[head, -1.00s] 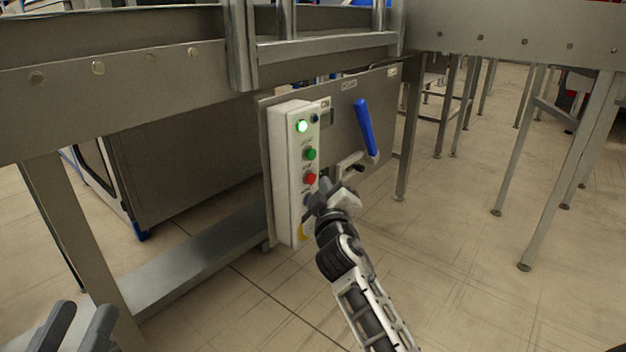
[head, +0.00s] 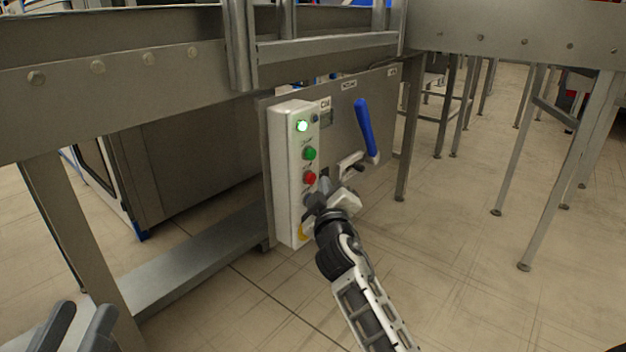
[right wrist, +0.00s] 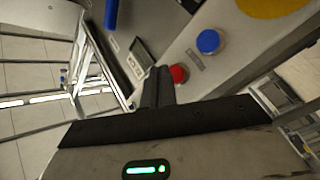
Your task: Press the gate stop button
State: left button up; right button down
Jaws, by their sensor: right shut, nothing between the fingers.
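A white control box (head: 282,170) hangs on the steel panel under the conveyor. It carries a lit green lamp (head: 302,126), a green button (head: 310,154) and a red button (head: 309,178); their labels are too small to read. My right gripper (head: 322,186) is shut and empty, just below and right of the red button. In the right wrist view its closed fingers (right wrist: 159,82) end close beside the red button (right wrist: 178,74); I cannot tell whether they touch. A blue button (right wrist: 208,41) shows there too. My left gripper (head: 76,326) is open and empty at the lower left.
A blue-handled lever (head: 365,127) stands right of the box on the panel (head: 343,110). A yellow round part (head: 302,231) is low on the box. Conveyor legs (head: 409,130) stand at the right, with open floor (head: 460,270) before them.

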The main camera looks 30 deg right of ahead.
jog(key=shift+w+a, duration=0.15)
jog(key=shift+w, duration=0.2)
jog(key=shift+w+a+b, duration=0.15)
jog(key=shift+w+b, duration=0.15)
jog(key=shift+w, duration=0.15)
dwell(0.5)
jog(key=shift+s, duration=0.1)
jog(key=shift+s+d+p, duration=0.3)
jog(key=shift+s+p, duration=0.15)
jog(key=shift+s, duration=0.3)
jog(key=s, duration=0.1)
jog(key=s+d+p, duration=0.1)
jog(key=s, duration=0.1)
jog(key=s+d+p, duration=0.1)
jog(key=shift+s, duration=0.3)
jog(key=shift+a, duration=0.1)
dwell(0.8)
